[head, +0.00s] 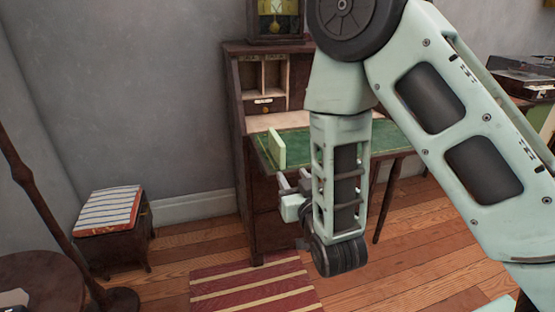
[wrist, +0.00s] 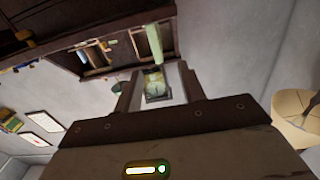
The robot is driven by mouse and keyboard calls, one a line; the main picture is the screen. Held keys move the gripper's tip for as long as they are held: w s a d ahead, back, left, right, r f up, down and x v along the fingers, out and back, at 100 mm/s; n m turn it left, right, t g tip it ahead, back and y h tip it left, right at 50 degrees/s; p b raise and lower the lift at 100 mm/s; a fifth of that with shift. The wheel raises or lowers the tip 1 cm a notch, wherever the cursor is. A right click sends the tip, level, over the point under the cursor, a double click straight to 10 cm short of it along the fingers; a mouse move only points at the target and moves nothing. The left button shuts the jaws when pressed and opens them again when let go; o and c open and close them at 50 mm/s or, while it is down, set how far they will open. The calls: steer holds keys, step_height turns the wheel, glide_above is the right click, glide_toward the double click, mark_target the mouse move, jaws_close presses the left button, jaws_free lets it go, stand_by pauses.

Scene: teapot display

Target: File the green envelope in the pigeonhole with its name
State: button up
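The light green envelope (head: 276,148) stands upright at the left front of the writing desk's green top in the head view. It also shows, nearly edge-on, in the wrist view (wrist: 154,43), just beyond my fingertips and apart from them. My gripper (head: 293,183) is below and slightly right of the envelope, in front of the desk edge. In the wrist view my gripper (wrist: 159,75) has its fingers apart with nothing between them. The pigeonholes (head: 263,76) are at the desk's back left. My arm hides those further right. Their names cannot be read.
A clock (head: 275,18) stands on top of the desk. A small stool with a striped cushion (head: 108,211) is at the left, and a striped rug (head: 250,288) lies in front. A dark drawer (head: 263,105) sits under the pigeonholes. Bare floor lies between stool and desk.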

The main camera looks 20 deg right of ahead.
mark_target(278, 147)
steer(key=w+b, duration=0.4)
steer(key=w, duration=0.5)
steer(key=shift+w, duration=0.3)
steer(key=shift+w+d+r+b, duration=0.1)
steer(key=shift+w+d+b, duration=0.1)
steer(key=shift+w, duration=1.2)
steer(key=shift+w+d+r+b, duration=0.1)
steer(key=shift+w+d+b, duration=0.1)
steer(key=shift+w, duration=1.2)
jaws_close()
